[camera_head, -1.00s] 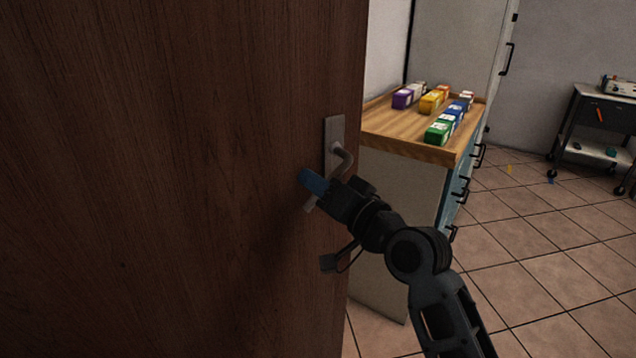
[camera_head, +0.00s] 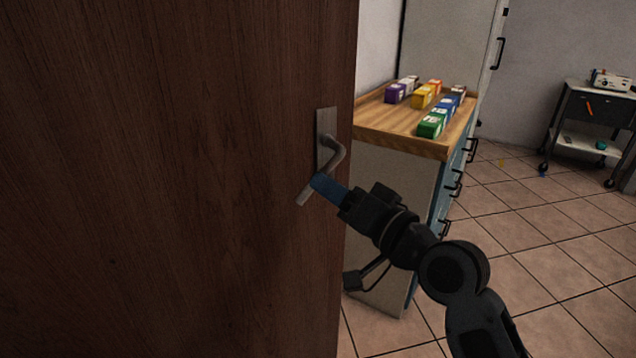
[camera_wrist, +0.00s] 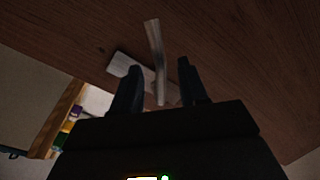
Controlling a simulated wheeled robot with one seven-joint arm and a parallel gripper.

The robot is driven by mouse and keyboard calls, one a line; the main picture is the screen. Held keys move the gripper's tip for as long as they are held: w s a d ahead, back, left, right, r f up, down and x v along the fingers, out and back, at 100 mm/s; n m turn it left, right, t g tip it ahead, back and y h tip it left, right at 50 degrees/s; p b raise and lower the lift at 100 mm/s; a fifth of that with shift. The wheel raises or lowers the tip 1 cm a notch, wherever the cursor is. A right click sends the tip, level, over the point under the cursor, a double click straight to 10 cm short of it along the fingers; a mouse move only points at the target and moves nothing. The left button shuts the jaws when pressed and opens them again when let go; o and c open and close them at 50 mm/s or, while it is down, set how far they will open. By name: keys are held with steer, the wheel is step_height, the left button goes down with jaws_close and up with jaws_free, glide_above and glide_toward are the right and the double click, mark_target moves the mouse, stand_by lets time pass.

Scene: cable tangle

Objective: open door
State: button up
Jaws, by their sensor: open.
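The brown wooden door (camera_head: 170,180) fills the left half of the head view, and its right edge stands clear against the room beyond. Its metal handle (camera_head: 326,130) has a plate and a bent lever that slants down to the left. My gripper (camera_head: 321,184) is at the lower part of the lever, coming from the lower right, with its blue fingertips overlapping it. In the wrist view, my gripper (camera_wrist: 160,66) is open, with a dark finger on either side of the lever (camera_wrist: 155,50). I cannot tell whether a finger touches the lever.
Right of the door edge stands a cabinet with a wooden top (camera_head: 400,122), holding several coloured boxes, a green one (camera_head: 431,126) nearest. A dark wheeled cart (camera_head: 592,125) stands at the far right. The tiled floor (camera_head: 530,240) between them is mostly clear.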

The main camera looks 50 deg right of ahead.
steer(key=shift+s+a, duration=0.1)
steer(key=shift+s, duration=0.85)
steer(key=shift+c, duration=0.2)
